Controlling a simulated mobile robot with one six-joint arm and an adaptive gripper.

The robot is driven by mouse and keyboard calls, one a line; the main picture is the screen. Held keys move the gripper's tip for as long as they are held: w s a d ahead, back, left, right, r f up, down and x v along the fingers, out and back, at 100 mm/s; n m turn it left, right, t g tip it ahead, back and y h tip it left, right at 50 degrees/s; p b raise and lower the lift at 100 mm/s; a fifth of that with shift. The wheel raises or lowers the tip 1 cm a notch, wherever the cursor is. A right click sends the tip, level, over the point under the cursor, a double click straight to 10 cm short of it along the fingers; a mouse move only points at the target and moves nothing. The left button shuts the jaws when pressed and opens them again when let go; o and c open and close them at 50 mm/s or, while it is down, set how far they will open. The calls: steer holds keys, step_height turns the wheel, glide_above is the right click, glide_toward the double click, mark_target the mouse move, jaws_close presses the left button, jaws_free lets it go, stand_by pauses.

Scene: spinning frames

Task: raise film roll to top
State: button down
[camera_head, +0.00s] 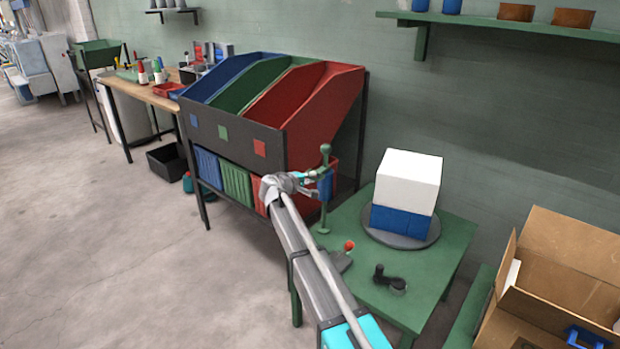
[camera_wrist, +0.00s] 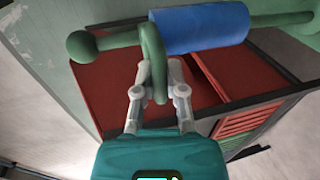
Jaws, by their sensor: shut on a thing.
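The film roll (camera_head: 326,185) is a blue cylinder around a green upright post (camera_head: 324,218) at the left edge of the green table (camera_head: 440,262). In the wrist view the roll (camera_wrist: 205,28) shows large, with the post's round knob (camera_wrist: 82,46) to the left and bare rod to the right. A green loop handle (camera_wrist: 153,55) stands beside the roll's knob-side end. My gripper (camera_wrist: 157,78) is shut on this handle, with one finger on each side. In the head view my gripper (camera_head: 308,181) is just left of the post, near the roll's height.
A white box (camera_head: 408,178) on a blue box stands on a grey round plate (camera_head: 403,234). A red-knobbed lever (camera_head: 349,245) and a black crank (camera_head: 388,280) are on the table. Sloped blue, green and red bins (camera_head: 305,105) stand behind my gripper. An open carton (camera_head: 560,270) is at right.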

steer(key=shift+w+r, duration=0.15)
steer(key=shift+w, duration=0.05)
steer(key=c, duration=0.7)
jaws_free()
steer(key=shift+s+r, duration=0.1)
step_height(320, 180, down, 13)
steer(key=b, duration=1.3)
steer(key=p+v, duration=0.4)
steer(key=v, duration=1)
steer(key=shift+s+d+r+m+g+y+p, duration=0.55)
steer(key=shift+s+d+r+m+g+p, duration=0.8)
steer(key=shift+s+d+p, duration=1.75)
steer(key=shift+s+d+r+m+g+y+p, duration=0.5)
steer(key=shift+s+d+r+m+g+p, duration=0.85)
steer(key=shift+d+p, duration=3.1)
steer(key=shift+s+d+r+m+g+y+p, duration=0.7)
steer(key=shift+s+d+r+g+p, duration=1.65)
steer(key=shift+d, duration=3)
